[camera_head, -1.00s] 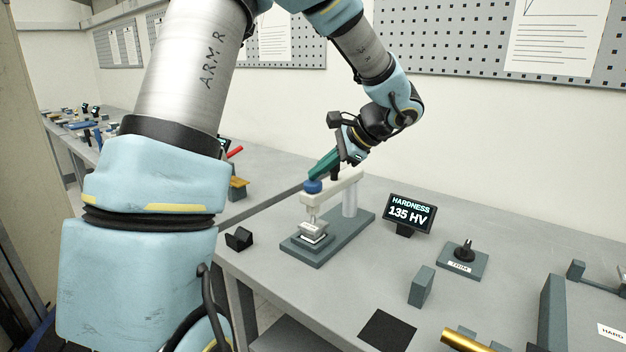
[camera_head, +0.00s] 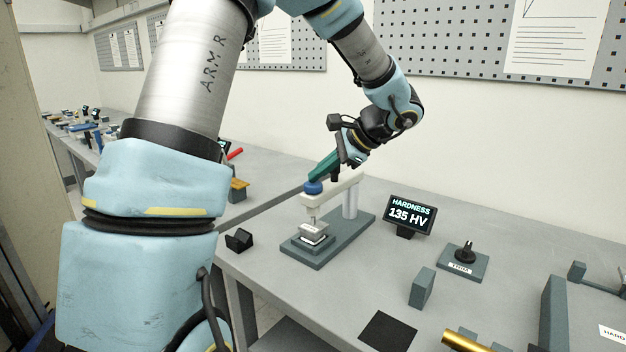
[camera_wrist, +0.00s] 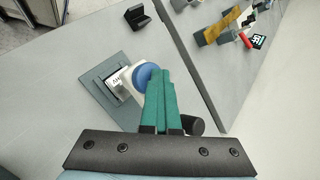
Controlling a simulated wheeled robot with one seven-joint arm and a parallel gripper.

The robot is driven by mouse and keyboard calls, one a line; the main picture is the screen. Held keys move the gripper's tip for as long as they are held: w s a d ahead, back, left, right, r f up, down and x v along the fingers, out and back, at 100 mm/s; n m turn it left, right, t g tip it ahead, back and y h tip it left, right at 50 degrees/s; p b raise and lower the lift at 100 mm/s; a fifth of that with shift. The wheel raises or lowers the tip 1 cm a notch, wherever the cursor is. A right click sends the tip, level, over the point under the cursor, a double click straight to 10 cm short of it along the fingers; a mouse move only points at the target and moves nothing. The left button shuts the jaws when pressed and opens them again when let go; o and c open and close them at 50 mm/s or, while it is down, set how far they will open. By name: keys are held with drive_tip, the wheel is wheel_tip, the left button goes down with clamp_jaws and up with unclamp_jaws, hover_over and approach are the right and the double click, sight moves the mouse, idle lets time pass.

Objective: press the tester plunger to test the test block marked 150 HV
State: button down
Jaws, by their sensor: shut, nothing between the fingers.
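The hardness tester (camera_head: 346,233) stands on the bench with a white arm over a grey base. Its blue plunger cap (camera_head: 313,187) tops the arm's near end and also shows in the wrist view (camera_wrist: 145,76). A test block (camera_head: 312,231) sits on the stage under the plunger; its marking is too small to read. My gripper (camera_head: 316,176) is shut and empty, its green fingertips at the blue cap. In the wrist view the fingertips (camera_wrist: 158,74) overlap the cap's edge; I cannot tell how firmly they touch. The display (camera_head: 410,213) reads "HARDNESS 135 HV".
A block marked "TRIM" (camera_head: 463,262) with a black knob stands right of the display. A grey upright block (camera_head: 421,288), a black pad (camera_head: 388,332) and a brass cylinder (camera_head: 466,341) lie nearer. A black V-shaped holder (camera_head: 239,240) sits left of the tester.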

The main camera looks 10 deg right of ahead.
drive_tip(key=shift+s+f, duration=0.15)
drive_tip(key=shift+f, duration=0.2)
drive_tip(key=shift+r+p, duration=0.9)
drive_tip(key=shift+r, duration=0.35)
drive_tip(key=shift+r, duration=0.25)
wheel_tip(320, 180, up, 5)
drive_tip(key=p, duration=0.3)
drive_tip(key=shift+f+p, duration=0.1)
drive_tip(key=shift+p, duration=0.25)
drive_tip(key=s+a+f+n+g+h, duration=0.2)
drive_tip(key=s+a+f+n+h, duration=0.1)
drive_tip(key=s+a+f+n, duration=0.2)
drive_tip(key=s+a+f+n+g+h, duration=0.1)
drive_tip(key=s+a+f+n+h, duration=0.3)
drive_tip(key=s+a+n, duration=0.4)
drive_tip(key=a+f+n, duration=0.1)
drive_tip(key=a, duration=0.3)
drive_tip(key=shift+a+f+n+g+h, duration=0.25)
drive_tip(key=shift+f+n+g+h, duration=0.05)
drive_tip(key=shift+f+n+g, duration=0.1)
